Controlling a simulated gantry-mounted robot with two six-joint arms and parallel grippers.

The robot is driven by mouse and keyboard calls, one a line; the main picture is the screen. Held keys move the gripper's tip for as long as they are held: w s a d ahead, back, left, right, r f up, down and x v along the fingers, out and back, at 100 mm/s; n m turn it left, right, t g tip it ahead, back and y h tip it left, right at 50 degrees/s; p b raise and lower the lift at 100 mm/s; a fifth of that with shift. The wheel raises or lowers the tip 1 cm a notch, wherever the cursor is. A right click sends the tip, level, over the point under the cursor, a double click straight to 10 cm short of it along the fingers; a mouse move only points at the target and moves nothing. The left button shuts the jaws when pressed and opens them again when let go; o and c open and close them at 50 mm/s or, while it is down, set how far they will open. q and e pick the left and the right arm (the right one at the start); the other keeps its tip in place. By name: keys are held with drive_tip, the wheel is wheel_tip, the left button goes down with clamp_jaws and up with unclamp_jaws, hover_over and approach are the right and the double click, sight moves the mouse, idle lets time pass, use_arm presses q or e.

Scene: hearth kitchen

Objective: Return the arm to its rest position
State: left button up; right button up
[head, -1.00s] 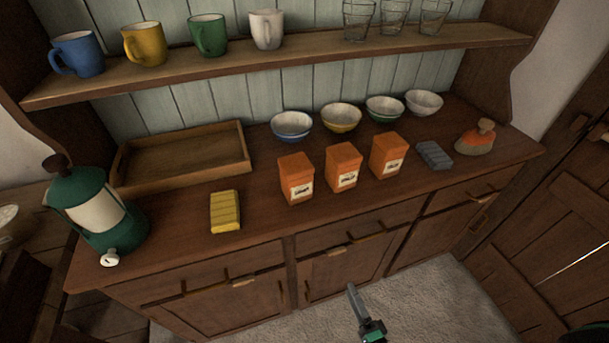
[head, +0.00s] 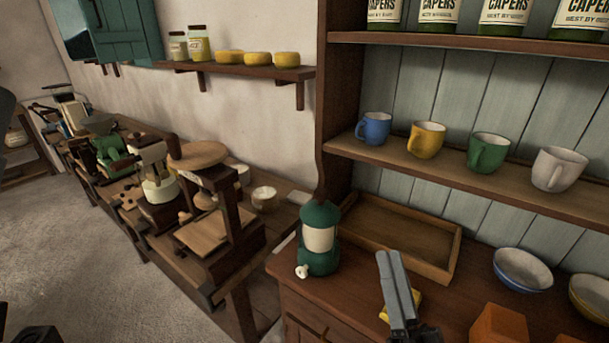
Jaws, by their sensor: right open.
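My right gripper (head: 391,256) shows at the lower middle of the head view, its grey fingers pointing up over the dresser counter (head: 345,300). It is open, with nothing seen between the fingers. It partly covers a yellow ribbed block (head: 416,299) behind it; I cannot tell the gap between them. My left gripper is not clearly seen.
A green dispenser (head: 319,240) and a wooden tray (head: 452,262) are near the gripper. Bowls (head: 522,270) and an orange box (head: 498,326) lie right. Mugs (head: 426,140) stand on a shelf. A cluttered bench (head: 240,300) is left, with clear floor (head: 70,250) beyond.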

drive_tip(key=s+d+r+n+t+p, duration=0.1)
drive_tip(key=s+r+n, duration=0.25)
drive_tip(key=r, duration=0.65)
drive_tip(key=s+d+r+n+t+p, duration=0.1)
drive_tip(key=s+r+n+p, duration=0.2)
drive_tip(key=r, duration=0.7)
drive_tip(key=s+d+r+n+t, duration=0.1)
drive_tip(key=s+r+n, duration=0.25)
drive_tip(key=r, duration=0.75)
wheel_tip(320, 180, up, 38)
drive_tip(key=m+p, duration=0.1)
drive_tip(key=p, duration=3.7)
wheel_tip(320, 180, down, 61)
drive_tip(key=b, duration=6.1)
drive_tip(key=shift+s+h, duration=0.3)
drive_tip(key=shift+s, duration=0.1)
